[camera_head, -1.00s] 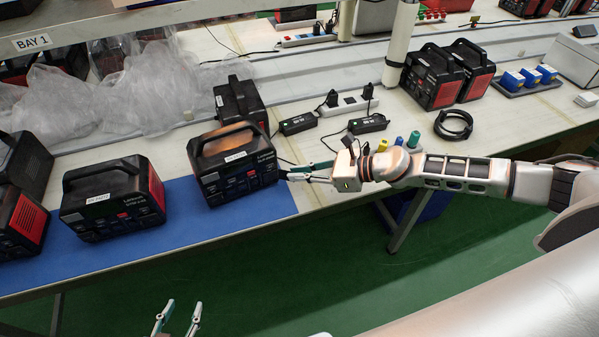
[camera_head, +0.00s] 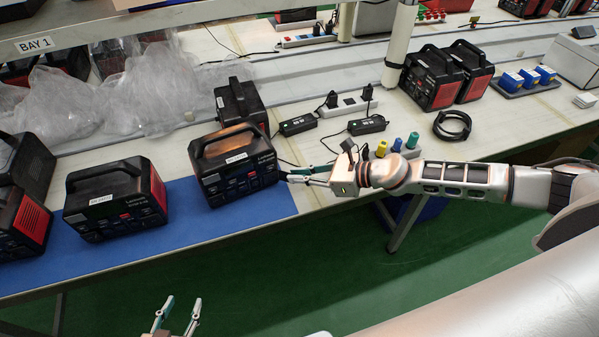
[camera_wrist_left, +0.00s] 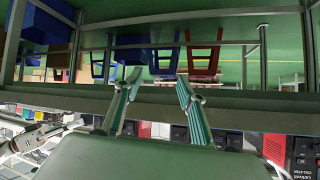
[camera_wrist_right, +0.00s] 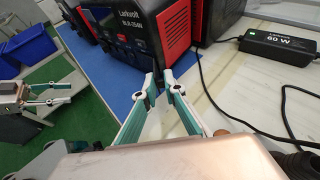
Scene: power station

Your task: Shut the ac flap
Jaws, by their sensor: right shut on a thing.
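The black power station (camera_head: 235,168) with red sides stands on a blue mat. Its front carries a label and several ports. It also shows in the right wrist view (camera_wrist_right: 140,32). My right gripper (camera_head: 285,175) is at the station's lower right front edge. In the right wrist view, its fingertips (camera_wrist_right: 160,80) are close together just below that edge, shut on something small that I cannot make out. The ac flap cannot be told apart on the front. My left gripper (camera_head: 183,300) is open and empty, low in front of the bench, with its fingers apart in the left wrist view (camera_wrist_left: 156,88).
Another power station (camera_head: 115,198) stands to the left on the blue mat (camera_head: 185,225). A charger (camera_head: 298,125), cables and a power strip lie behind my right gripper. Yellow and green pegs (camera_head: 383,148) stand beside my right wrist. Green floor lies open before the bench.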

